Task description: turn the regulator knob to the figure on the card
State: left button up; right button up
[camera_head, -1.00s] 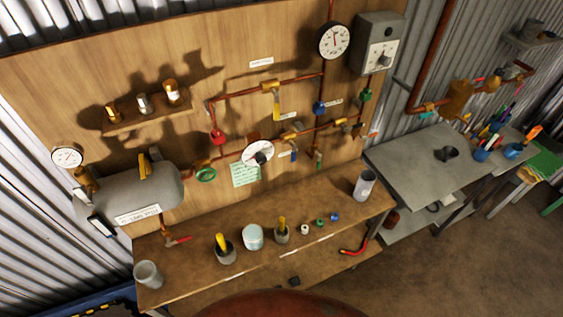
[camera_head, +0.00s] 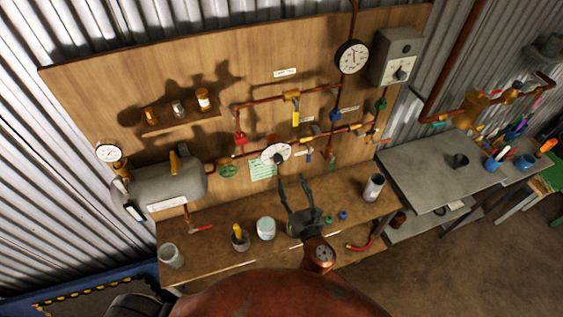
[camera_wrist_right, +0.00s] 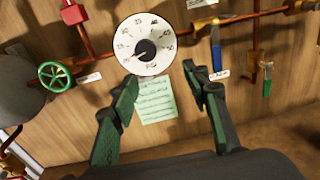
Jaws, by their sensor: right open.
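The regulator knob (camera_wrist_right: 145,49) is a dark pointer knob in the middle of a white dial (camera_wrist_right: 160,33) with figures round its edge. In the head view the dial (camera_head: 275,153) sits on the pipework of the wooden board. The pale green card (camera_wrist_right: 155,98) with handwritten lines hangs just below the dial; its writing is too small to read. My right gripper (camera_head: 293,180) is open and empty, in front of the board and below the dial. In the right wrist view its fingers (camera_wrist_right: 158,80) stand apart, with the card between them. My left gripper is not seen.
A grey tank (camera_head: 168,187) with a gauge is left of the dial. A green handwheel (camera_wrist_right: 57,76) and a yellow-handled valve (camera_head: 295,108) are near the dial. The bench (camera_head: 215,255) below holds several pots, including a white jar (camera_head: 266,228) and a grey cup (camera_head: 373,187).

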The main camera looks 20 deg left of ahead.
aim_at(279, 162)
jog(key=shift+n+y, duration=0.4)
jog(key=shift+n, duration=0.4)
jog(key=w+a, duration=0.1)
jog(key=w+a+r, duration=0.1)
jog(key=w+a, duration=0.3)
jog(key=shift+w+a+r+p, duration=0.2)
jog(key=shift+w+r+p, duration=0.1)
jog(key=shift+r, duration=0.1)
jog(key=shift+c, duration=0.7)
jog(key=c, duration=1)
